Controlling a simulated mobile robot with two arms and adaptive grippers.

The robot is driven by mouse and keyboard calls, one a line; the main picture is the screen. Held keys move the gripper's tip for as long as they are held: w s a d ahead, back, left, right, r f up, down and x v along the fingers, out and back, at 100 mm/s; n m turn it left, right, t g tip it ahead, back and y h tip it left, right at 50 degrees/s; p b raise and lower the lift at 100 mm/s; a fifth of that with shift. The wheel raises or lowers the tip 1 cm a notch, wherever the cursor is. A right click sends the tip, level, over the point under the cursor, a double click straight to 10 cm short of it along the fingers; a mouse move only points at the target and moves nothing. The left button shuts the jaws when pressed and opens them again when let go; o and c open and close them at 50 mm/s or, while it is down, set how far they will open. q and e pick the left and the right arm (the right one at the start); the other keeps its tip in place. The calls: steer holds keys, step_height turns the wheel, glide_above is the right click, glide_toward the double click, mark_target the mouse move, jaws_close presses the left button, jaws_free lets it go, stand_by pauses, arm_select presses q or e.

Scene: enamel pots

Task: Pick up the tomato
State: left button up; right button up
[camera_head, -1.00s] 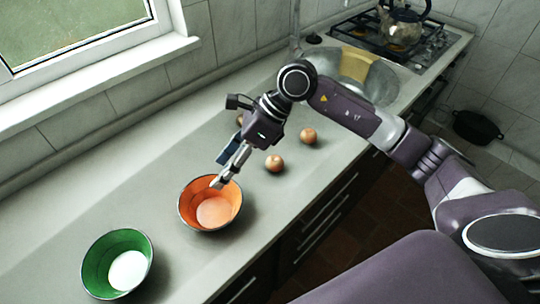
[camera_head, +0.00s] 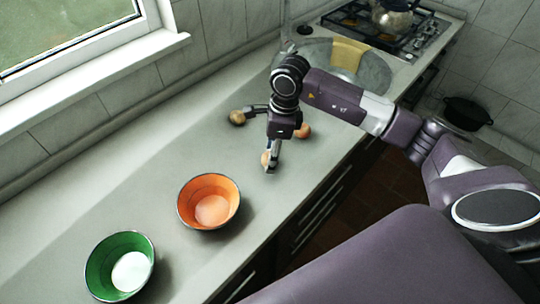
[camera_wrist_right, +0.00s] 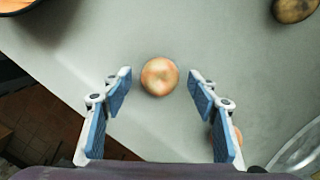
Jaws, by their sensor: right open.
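A round, reddish-tan fruit or vegetable (camera_wrist_right: 159,76), perhaps the tomato, lies on the counter. In the wrist view it is just ahead of the gap between my right gripper's fingers. In the head view my right gripper (camera_head: 271,167) hangs over this round item (camera_head: 265,159) and partly covers it. My right gripper is open in the wrist view (camera_wrist_right: 160,88), with nothing held. A second reddish round item (camera_head: 304,131) lies behind the gripper; in the wrist view the right finger partly hides it. I cannot tell for sure which is the tomato. My left gripper is not in view.
A brown, potato-like item (camera_head: 237,117) lies near the wall side. An orange bowl (camera_head: 181,211) and a green bowl (camera_head: 96,270) stand on the counter (camera_head: 120,190) at the lower left. A sink (camera_head: 374,75) and a stove (camera_head: 372,27) are farther back.

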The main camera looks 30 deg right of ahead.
steer(key=shift+f, duration=0.35)
steer(key=shift+c, duration=0.6)
steer(key=c, duration=1.1)
steer(key=shift+r, duration=0.15)
steer(key=shift+c, duration=0.2)
